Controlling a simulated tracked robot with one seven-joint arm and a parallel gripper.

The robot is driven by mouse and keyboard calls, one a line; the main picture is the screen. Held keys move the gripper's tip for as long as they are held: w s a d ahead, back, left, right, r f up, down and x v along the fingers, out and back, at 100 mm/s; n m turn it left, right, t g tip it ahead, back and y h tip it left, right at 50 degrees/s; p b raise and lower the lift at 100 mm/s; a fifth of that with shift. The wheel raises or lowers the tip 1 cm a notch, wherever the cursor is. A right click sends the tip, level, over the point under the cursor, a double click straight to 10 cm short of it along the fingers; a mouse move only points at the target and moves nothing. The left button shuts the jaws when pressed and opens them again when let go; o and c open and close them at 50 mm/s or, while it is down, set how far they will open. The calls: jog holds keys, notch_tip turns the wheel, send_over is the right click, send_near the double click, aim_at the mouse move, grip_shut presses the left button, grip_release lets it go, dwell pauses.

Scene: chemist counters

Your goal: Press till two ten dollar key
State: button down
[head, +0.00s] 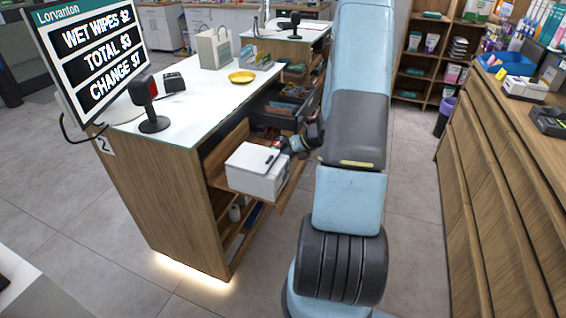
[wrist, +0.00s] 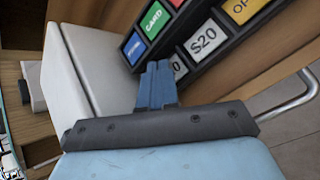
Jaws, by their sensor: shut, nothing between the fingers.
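The till's key panel shows in the wrist view, with a green CARD key (wrist: 155,20), a blue key (wrist: 134,48), a red key, a white $20 key (wrist: 204,40) and a yellow key (wrist: 243,8). Left of the $20 key is a pale key (wrist: 178,66) showing only a "0"; my fingers hide the rest of its label. My gripper (wrist: 159,66) is shut and empty, its blue fingertips beside that key. I cannot tell whether they touch it. In the head view my gripper (head: 284,146) is small, at the white till box (head: 258,178).
The till box sits on a pulled-out wooden shelf of the counter marked 2 (head: 140,165). The counter screen (head: 95,50) reads wet wipes $2, total $3, change $7. A yellow dish (head: 241,77) and a black scanner (head: 152,105) stand on top. Wooden drawers (head: 500,190) are at right, with floor between.

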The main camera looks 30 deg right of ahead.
jog(key=shift+w+r, duration=0.1)
jog(key=shift+r, duration=2.8)
